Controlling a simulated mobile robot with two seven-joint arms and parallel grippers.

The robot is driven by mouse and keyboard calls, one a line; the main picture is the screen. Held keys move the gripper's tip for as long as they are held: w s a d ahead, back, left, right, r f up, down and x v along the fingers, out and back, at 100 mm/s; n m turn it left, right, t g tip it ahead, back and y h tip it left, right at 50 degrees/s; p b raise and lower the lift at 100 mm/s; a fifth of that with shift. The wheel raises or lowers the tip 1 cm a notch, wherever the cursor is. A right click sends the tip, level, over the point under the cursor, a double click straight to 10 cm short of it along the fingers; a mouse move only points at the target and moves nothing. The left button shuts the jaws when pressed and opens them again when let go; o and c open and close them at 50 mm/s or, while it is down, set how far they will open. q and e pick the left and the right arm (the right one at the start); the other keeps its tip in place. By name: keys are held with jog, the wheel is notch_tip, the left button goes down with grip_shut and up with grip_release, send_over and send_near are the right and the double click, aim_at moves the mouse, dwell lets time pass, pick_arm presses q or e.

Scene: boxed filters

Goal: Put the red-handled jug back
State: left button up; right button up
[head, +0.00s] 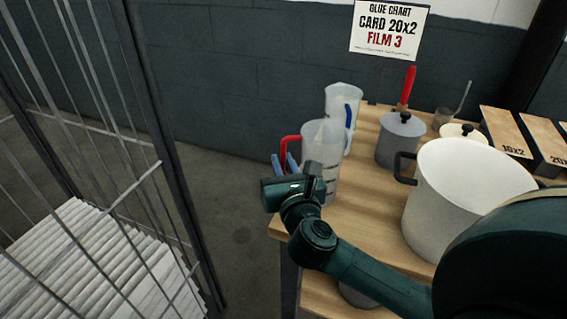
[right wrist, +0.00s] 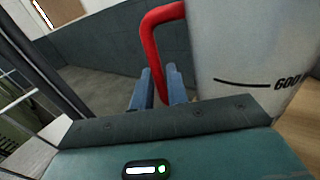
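The red-handled jug (head: 321,148) is a translucent grey-white measuring jug, upright at the left end of the wooden table. Its red handle points left. In the right wrist view the jug wall (right wrist: 250,50) with a "600" mark fills the upper right. My right gripper (head: 284,162) has its blue fingers close together, with the red handle between them. The fingers (right wrist: 160,88) also show in the right wrist view. The jug's base is partly hidden behind my arm, so I cannot tell whether it touches the table. My left gripper is not in view.
A blue-handled jug (head: 343,99) stands close behind. A grey lidded pot (head: 401,139) and a large white pot (head: 468,190) stand to the right. Filter boxes (head: 506,132) are at the far right. A wire cage (head: 165,170) stands left, with bare floor between.

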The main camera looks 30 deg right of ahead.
jog(key=o, duration=0.3)
